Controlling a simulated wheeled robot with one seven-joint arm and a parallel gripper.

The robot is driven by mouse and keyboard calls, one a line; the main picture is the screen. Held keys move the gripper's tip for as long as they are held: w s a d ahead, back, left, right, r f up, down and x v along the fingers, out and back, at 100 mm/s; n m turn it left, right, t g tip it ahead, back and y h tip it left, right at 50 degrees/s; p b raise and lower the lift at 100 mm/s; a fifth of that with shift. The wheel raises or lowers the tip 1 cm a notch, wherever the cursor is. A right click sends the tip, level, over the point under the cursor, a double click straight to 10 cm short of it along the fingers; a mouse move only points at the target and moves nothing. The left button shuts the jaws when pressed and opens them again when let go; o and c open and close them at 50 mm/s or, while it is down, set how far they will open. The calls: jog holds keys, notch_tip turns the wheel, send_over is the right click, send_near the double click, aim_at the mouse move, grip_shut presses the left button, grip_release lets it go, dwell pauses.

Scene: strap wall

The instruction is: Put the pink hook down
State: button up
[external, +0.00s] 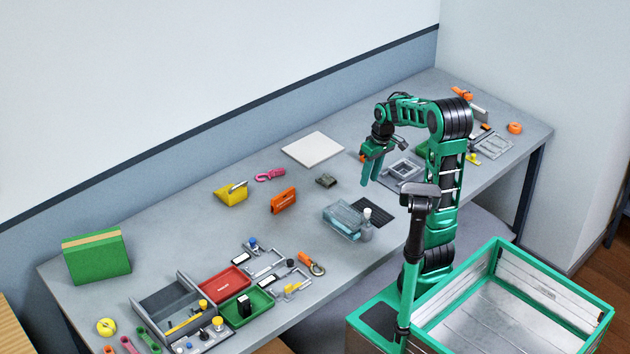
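The pink hook (270,175) lies on the grey table, between a yellow holder and a white square plate. Nothing is touching it that I can see. My gripper (370,183) points down above the table, well to the right of the hook and apart from it. Its two green fingers look spread with a gap between them, and I see nothing held there.
The yellow holder (231,193), an orange block (284,201), a small dark green item (326,180) and the white plate (313,149) surround the hook. A clear blue box (342,220) stands nearer me. Bare table (190,235) lies left of the yellow holder.

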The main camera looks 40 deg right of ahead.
jog(key=s+m+g+h, duration=0.1)
jog(key=s+m, duration=0.5)
jog(key=s, duration=1.4)
jog(key=shift+s+d+f+m, duration=0.15)
jog(key=shift+d+f+m, duration=0.15)
jog(key=shift+f+m, duration=0.1)
